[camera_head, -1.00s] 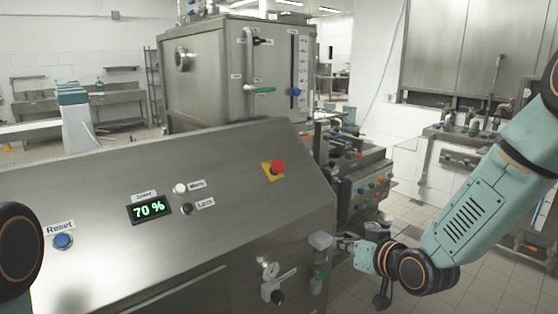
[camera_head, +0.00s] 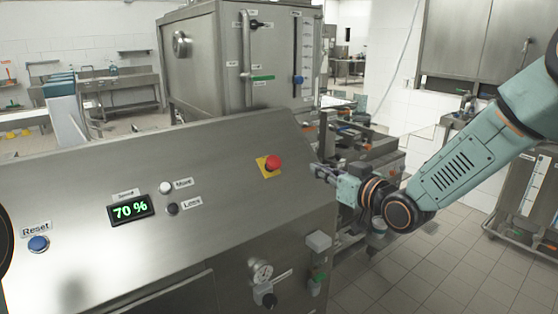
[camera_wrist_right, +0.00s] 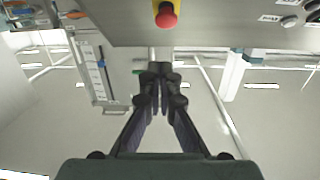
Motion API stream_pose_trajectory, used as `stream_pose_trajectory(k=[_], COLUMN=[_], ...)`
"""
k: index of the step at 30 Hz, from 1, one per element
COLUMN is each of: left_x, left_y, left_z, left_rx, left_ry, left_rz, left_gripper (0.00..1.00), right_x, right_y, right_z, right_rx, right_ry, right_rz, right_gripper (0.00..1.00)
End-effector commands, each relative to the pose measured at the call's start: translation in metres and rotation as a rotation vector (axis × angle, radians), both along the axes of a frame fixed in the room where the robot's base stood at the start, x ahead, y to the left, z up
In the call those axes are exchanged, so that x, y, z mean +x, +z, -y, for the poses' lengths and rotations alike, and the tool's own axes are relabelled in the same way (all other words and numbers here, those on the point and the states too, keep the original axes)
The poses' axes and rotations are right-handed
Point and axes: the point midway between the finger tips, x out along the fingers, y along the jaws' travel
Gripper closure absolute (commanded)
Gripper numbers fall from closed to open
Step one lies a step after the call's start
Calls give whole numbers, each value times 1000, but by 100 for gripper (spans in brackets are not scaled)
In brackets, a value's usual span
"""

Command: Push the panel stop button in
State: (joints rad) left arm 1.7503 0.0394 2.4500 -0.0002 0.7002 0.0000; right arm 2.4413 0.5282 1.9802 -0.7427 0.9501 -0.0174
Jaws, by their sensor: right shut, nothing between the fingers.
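The panel stop button (camera_head: 273,162) is a red mushroom head on a yellow plate, at the upper right of the sloped steel panel (camera_head: 220,160). In the right wrist view the stop button (camera_wrist_right: 166,17) shows at the top centre, sticking out of the panel, beyond my fingertips. My right gripper (camera_head: 318,170) is shut and empty, just off the panel's right edge, to the right of the button and apart from it. Its closed fingers (camera_wrist_right: 160,72) point towards the button side in the wrist view. My left gripper is out of view; only a dark part of my left arm shows at the left edge.
The panel also carries a blue reset button (camera_head: 38,244), a 70 % display (camera_head: 130,208), a white button (camera_head: 166,188) and a black one (camera_head: 172,209). A steel tank (camera_head: 215,60) stands behind.

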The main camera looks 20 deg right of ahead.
Motion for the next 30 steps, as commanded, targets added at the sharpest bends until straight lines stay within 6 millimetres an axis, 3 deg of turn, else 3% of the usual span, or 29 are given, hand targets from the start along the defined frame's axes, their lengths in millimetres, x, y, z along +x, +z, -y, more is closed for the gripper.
stream_pose_trajectory(k=[18, 23, 30], left_x=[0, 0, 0], left_y=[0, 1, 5], left_z=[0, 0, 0], left_rx=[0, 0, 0], left_ry=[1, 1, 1], left_rz=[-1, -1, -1], left_gripper=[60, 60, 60], right_x=[0, 14, 53], right_y=[8, 7, 6], right_z=[-7, -13, -26], right_rx=[-20, -24, -23], right_ry=[26, 30, 31], right_rz=[42, 41, 42], right_gripper=[100, 100, 100])
